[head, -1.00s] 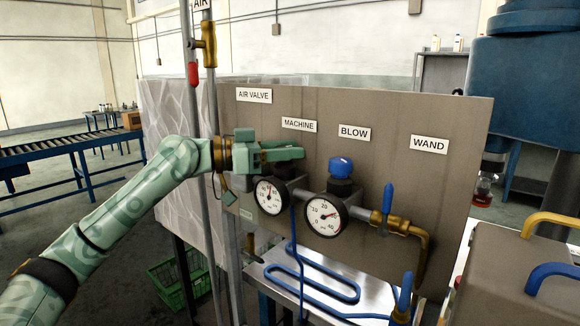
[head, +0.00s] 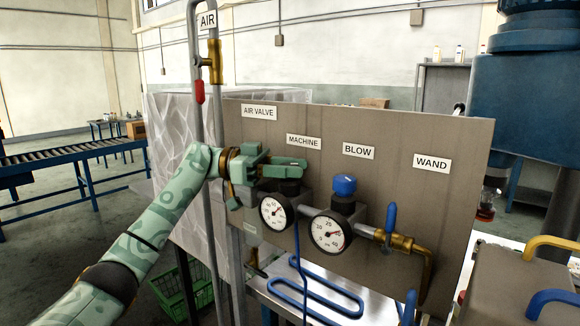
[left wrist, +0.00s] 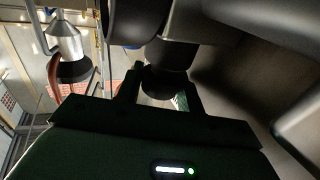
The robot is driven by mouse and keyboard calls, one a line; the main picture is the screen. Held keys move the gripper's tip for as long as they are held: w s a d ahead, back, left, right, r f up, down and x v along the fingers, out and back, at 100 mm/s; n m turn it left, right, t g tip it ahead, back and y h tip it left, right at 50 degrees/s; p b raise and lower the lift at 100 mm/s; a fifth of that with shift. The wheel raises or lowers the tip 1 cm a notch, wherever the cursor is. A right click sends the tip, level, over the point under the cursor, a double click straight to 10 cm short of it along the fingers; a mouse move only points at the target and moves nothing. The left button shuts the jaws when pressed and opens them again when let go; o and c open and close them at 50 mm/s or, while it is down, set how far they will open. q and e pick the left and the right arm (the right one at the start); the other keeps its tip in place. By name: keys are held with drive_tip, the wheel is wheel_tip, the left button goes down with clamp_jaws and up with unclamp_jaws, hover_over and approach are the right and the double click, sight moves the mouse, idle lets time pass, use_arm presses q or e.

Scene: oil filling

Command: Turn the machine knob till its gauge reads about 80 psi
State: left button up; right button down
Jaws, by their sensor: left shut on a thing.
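The MACHINE gauge (head: 272,212) is a round white dial on the grey panel, left of a second, similar gauge (head: 330,232). Its needle reading is too small to tell. The machine knob (head: 290,187) is dark and sits under the MACHINE label, mostly hidden by my left gripper (head: 287,169). My left gripper is shut on this knob, its fingers reaching across it from the left. In the left wrist view the dark round knob (left wrist: 163,84) shows between the two fingers. My right gripper is not in view.
The blue-topped BLOW knob (head: 344,186) stands right of the machine knob. A blue-handled valve (head: 390,216) and brass pipe are farther right. A vertical pipe with a red-handled air valve (head: 200,92) rises behind my left arm. A metal tray with blue hose lies below.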

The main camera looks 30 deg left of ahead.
use_arm(q)
drive_tip(key=shift+f, duration=0.4)
drive_tip(key=o, duration=0.7)
drive_tip(key=shift+r, duration=0.1)
drive_tip(key=p+v, duration=0.5)
drive_tip(key=v, duration=1.1)
drive_tip(key=shift+a, duration=0.2)
